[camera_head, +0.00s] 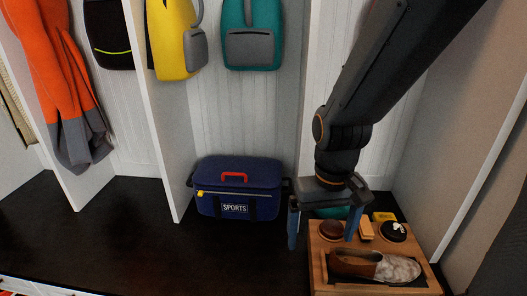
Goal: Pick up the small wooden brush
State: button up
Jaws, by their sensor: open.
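A small tan wooden block that looks like the brush (366,230) lies on the wooden board (318,272) at the lower right, between two round tins; its bristles cannot be made out. My gripper (322,232) points down with its two blue fingers wide apart and nothing visible between them. Its right finger overlaps the board just left of the brush, and its left finger is beyond the board's left side. Whether the fingers touch anything cannot be told.
A brown round tin (330,231), a dark round tin (393,232), a yellow box (384,216) and a brown-and-grey shoe (375,266) crowd the brush. A blue sports bag (238,188) stands left of my gripper. The dark bench (120,240) is clear further left.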

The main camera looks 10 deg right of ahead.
aim_at(367, 233)
jog(key=k, duration=0.45)
jog(key=z, duration=0.7)
jog(key=k, duration=0.65)
jog(key=z, duration=0.3)
jog(key=i, duration=1.25)
jog(key=u, duration=0.5)
